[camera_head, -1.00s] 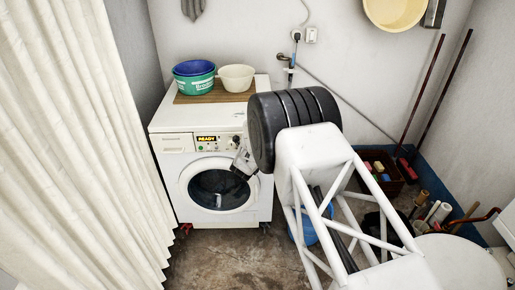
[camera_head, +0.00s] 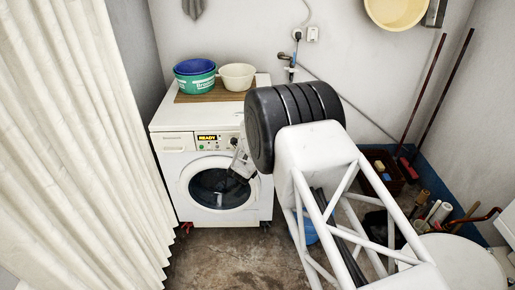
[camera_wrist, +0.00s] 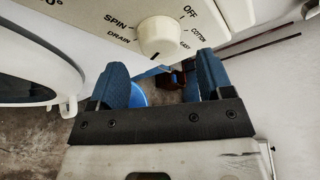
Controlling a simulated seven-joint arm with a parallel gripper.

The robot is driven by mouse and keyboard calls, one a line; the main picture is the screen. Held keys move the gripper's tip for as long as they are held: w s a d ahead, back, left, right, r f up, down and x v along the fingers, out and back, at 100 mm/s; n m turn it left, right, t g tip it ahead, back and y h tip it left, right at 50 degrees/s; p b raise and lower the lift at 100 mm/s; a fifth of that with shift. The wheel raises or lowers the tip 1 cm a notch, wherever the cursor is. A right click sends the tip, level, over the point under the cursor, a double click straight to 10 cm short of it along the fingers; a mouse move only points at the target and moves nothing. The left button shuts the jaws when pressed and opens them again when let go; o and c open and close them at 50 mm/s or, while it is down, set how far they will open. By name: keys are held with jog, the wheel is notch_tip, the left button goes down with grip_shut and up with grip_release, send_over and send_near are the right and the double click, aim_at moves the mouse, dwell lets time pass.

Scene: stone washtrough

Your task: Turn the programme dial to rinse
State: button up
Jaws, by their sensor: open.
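The programme dial (camera_wrist: 158,38) is a round cream knob on the washing machine's panel, in the wrist view. SPIN and DRAIN are printed to its left, OFF, COTTON and a partly cut EASY label to its right. I see no contact. In the head view the white washing machine (camera_head: 171,171) shows a lit READY display (camera_head: 207,138), with my gripper (camera_head: 240,165) before its front.
A green tub (camera_head: 196,84) and a cream bowl (camera_head: 237,76) stand on a wooden board (camera_head: 200,98) on the machine. The round door (camera_head: 219,188) is below the panel. A pale curtain (camera_head: 75,140) hangs at left. Brushes and rolls clutter the right.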

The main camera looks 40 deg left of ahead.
jog(key=shift+v, duration=2.25)
jog(key=shift+r, duration=0.1)
